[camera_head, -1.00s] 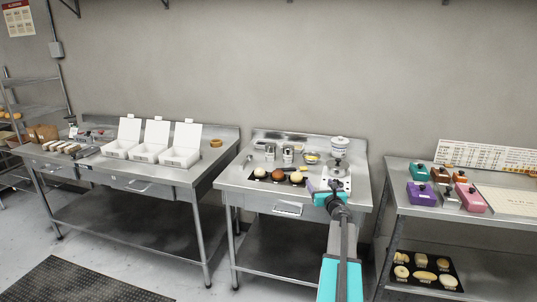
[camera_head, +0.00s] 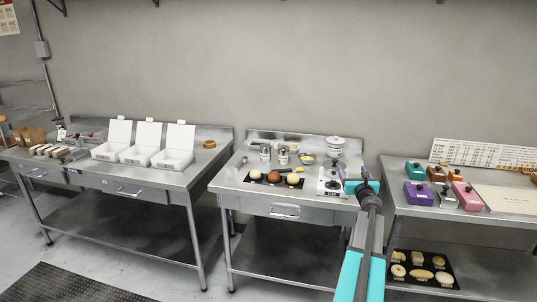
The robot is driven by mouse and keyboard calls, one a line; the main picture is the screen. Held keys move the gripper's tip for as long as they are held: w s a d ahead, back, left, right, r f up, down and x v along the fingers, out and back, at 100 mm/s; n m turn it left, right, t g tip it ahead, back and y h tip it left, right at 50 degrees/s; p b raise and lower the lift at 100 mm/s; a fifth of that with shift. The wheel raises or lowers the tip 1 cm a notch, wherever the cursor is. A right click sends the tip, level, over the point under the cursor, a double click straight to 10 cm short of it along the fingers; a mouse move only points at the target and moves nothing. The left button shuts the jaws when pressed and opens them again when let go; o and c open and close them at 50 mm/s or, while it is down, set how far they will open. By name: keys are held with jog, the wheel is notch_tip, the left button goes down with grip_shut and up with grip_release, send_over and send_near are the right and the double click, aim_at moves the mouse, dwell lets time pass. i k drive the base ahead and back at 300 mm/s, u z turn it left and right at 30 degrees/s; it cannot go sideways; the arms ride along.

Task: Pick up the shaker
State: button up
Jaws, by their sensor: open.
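Two small metal cylinders stand upright side by side toward the back of the middle steel table (camera_head: 235,188). The left metal cylinder (camera_head: 265,153) and the right metal cylinder (camera_head: 283,155) both look like shakers; at this size I cannot tell which is the shaker. My gripper (camera_head: 345,182) is over the right part of this table, to the right of both cylinders and apart from them. It is open, and I see nothing held. My arm hides part of the table's right edge.
Buns on a black mat (camera_head: 262,186) lie in front of the cylinders. A yellow-filled bowl (camera_head: 307,158), a white lidded jar (camera_head: 336,142) and a white scale (camera_head: 328,188) stand to their right. White boxes (camera_head: 172,159) are on the left table; coloured blocks (camera_head: 419,194) are on the right.

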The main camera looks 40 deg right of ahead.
aim_at(265, 149)
jog(key=i, duration=1.9)
jog(key=u, duration=0.05)
